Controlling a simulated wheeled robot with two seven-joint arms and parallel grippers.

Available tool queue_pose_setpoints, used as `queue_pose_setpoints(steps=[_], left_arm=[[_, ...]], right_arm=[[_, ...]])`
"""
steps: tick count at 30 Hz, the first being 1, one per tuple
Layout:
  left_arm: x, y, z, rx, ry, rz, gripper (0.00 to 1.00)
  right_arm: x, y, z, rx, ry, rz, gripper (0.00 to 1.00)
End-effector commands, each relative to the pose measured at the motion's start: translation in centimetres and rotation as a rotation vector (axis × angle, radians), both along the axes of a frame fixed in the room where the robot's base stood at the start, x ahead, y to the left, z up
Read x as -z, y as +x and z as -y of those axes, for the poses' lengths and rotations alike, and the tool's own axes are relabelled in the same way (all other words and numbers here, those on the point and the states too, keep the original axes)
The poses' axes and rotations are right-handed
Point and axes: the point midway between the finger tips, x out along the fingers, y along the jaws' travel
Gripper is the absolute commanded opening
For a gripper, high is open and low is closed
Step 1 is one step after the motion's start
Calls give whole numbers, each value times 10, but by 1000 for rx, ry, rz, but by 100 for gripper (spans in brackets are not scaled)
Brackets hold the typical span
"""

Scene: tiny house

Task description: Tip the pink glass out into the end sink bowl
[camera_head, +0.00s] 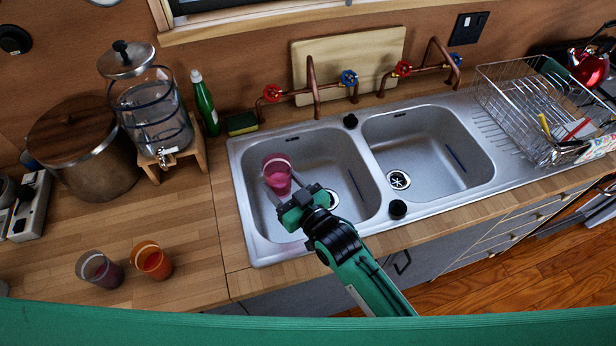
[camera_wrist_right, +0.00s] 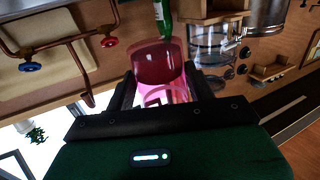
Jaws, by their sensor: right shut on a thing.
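The pink glass (camera_head: 277,172) is over the left sink bowl (camera_head: 330,160), near that bowl's left side. My right gripper (camera_head: 289,190) is shut on it. Its wide, darker end shows toward the top of the head view; I cannot tell exactly how far it is tilted. In the right wrist view the glass (camera_wrist_right: 160,70) sits between the two dark fingers, dark red in one part and bright pink in the other. Whether liquid is inside is not clear. My left gripper is not in view.
The right sink bowl (camera_head: 425,150) is empty. Copper taps (camera_head: 313,88) stand behind the bowls. A wire dish rack (camera_head: 530,110) is at right. An orange glass (camera_head: 152,261), a dark glass (camera_head: 100,269), a dispenser (camera_head: 150,112) and a green bottle (camera_head: 205,105) stand on the left counter.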

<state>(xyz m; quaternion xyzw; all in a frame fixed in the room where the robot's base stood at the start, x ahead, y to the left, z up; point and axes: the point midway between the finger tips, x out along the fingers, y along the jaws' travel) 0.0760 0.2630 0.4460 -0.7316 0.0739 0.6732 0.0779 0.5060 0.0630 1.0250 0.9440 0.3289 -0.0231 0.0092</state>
Motion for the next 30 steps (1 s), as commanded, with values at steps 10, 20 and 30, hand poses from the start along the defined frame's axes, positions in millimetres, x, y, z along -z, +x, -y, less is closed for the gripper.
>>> queue_pose_setpoints(steps=[10, 20, 30], left_arm=[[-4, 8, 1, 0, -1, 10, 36], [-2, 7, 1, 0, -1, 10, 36], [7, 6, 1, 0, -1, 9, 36]], right_arm=[[-1, -1, -15, -38, 1, 0, 25], [1, 0, -12, -24, 27, -31, 25], [9, 7, -7, -18, 142, -162, 25]])
